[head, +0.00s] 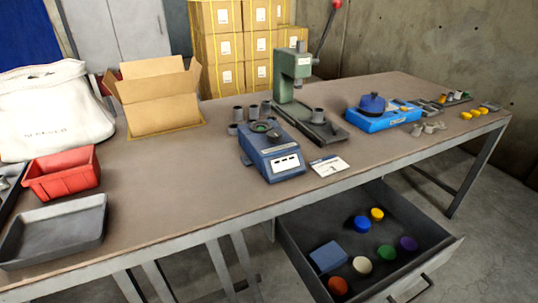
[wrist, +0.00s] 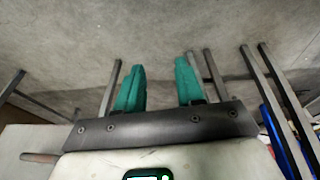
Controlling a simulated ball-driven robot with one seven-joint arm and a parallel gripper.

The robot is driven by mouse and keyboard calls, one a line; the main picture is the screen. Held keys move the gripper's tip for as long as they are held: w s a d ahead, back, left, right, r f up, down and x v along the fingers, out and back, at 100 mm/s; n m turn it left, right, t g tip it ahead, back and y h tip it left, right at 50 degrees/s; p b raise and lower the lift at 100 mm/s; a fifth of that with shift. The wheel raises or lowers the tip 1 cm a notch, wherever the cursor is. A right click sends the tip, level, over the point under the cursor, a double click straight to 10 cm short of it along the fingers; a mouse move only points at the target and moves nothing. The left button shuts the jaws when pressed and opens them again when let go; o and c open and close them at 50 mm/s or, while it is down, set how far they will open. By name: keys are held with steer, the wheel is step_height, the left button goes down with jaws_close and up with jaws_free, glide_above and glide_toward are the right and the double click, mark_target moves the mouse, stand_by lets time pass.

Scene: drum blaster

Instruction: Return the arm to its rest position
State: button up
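My gripper (wrist: 160,85) shows in the wrist view with its two teal fingers apart and nothing between them. Behind the fingers are bare grey concrete floor and several table legs. My arm and gripper do not show in the head view, so I cannot tell its exact place over the scene.
A long workbench (head: 180,190) bears a blue device (head: 275,160), a green press (head: 290,75), an open carton (head: 155,95), a red bin (head: 62,175) and a grey tray (head: 55,230). An open drawer (head: 310,222) with coloured lids juts from its front. Stacked boxes (head: 235,45) stand behind.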

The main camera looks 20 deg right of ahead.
step_height(320, 180, up, 19)
steer(key=s+a+g+p, duration=0.2)
steer(key=p, duration=1.4)
steer(key=shift+s+a+f+m+y+p, duration=0.2)
steer(key=shift+s+m+y+p, duration=0.1)
steer(key=shift+s+m+p, duration=0.1)
